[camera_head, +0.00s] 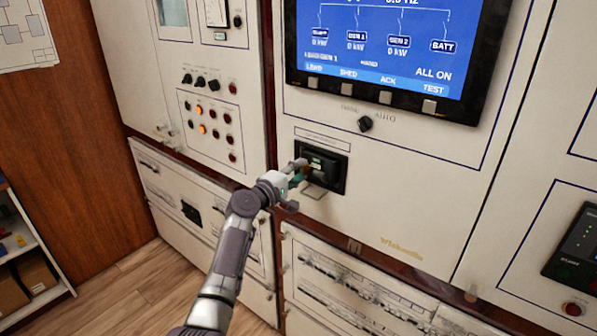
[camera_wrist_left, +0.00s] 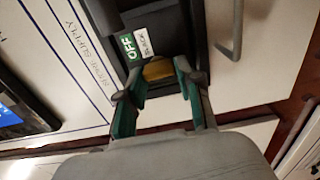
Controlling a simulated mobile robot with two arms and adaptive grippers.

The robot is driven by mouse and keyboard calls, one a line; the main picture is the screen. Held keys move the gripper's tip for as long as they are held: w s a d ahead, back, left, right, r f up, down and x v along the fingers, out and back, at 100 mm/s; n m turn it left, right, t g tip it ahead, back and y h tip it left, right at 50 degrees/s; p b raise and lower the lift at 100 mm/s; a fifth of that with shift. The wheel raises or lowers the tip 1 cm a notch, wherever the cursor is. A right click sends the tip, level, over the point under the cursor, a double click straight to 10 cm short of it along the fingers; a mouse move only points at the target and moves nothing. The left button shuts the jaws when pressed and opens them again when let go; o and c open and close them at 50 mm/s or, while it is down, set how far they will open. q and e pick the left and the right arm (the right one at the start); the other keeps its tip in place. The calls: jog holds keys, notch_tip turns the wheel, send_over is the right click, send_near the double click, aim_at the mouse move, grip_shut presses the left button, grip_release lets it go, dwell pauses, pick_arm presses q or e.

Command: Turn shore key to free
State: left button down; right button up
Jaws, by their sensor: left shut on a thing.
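The shore supply unit is a black recessed breaker (camera_head: 334,176) in the white panel, below the big screen; it also shows in the left wrist view (camera_wrist_left: 172,20). A green OFF tag (camera_wrist_left: 129,45) and a small white tag (camera_wrist_left: 146,41) sit on its face. A brass-coloured key (camera_wrist_left: 158,70) lies just below the tags. My left gripper (camera_head: 301,174) is at the front of the breaker. In the left wrist view its green-padded fingers (camera_wrist_left: 158,78) are shut on the key, one on each side. The key's lower part is hidden by the gripper. My right gripper is not in view.
A thin metal loop handle (camera_wrist_left: 231,35) stands beside the breaker, close to the fingers. A black rotary knob (camera_head: 365,124) and the screen (camera_head: 390,45) are above. Drawer-like lower panels (camera_head: 340,285) are below. Shelves (camera_head: 25,250) stand at far left.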

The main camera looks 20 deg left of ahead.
pick_arm(q)
jog(key=shift+f, duration=0.1)
jog(key=c, duration=1)
grip_release()
jog(key=shift+c, duration=0.2)
jog(key=v, duration=1.2)
